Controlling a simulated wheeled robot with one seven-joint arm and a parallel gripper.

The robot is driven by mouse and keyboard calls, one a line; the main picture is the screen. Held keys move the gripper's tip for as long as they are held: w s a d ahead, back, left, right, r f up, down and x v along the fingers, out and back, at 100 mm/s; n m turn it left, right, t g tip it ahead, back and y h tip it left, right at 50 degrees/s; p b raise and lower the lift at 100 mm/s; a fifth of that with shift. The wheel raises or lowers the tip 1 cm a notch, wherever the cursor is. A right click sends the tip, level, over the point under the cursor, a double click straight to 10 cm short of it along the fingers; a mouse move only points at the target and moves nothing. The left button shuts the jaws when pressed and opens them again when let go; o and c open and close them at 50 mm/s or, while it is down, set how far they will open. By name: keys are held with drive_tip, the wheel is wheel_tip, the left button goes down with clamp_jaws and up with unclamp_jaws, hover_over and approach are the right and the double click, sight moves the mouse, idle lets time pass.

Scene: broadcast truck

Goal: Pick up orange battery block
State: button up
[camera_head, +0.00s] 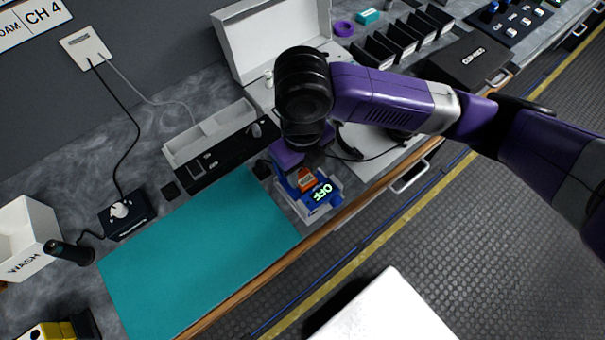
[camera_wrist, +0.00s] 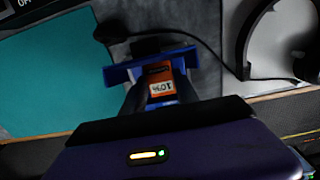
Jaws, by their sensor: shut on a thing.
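The orange battery block (camera_head: 306,181) is between the fingers of my gripper (camera_head: 303,183), at the right end of the teal mat. In the wrist view the block (camera_wrist: 160,85) shows an orange top and a white label reading 10%. My gripper (camera_wrist: 160,93) is shut on it, with dark fingers on both sides. A blue holder or charger (camera_head: 323,197) with a lit OFF display sits right beside and under the block. In the wrist view its blue edge (camera_wrist: 118,75) extends past the fingers. I cannot tell whether the block still touches the holder.
The teal mat (camera_head: 190,255) is bare. A white WASH bin (camera_head: 25,238) stands far left. A cable and headset (camera_wrist: 262,45) lie close to the gripper. The wooden bench edge (camera_head: 245,295) runs in front.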

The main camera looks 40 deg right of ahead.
sight(302, 176)
drive_tip(key=shift+r, duration=0.1)
drive_tip(key=shift+r+p, duration=2.4)
drive_tip(key=shift+r, duration=1.05)
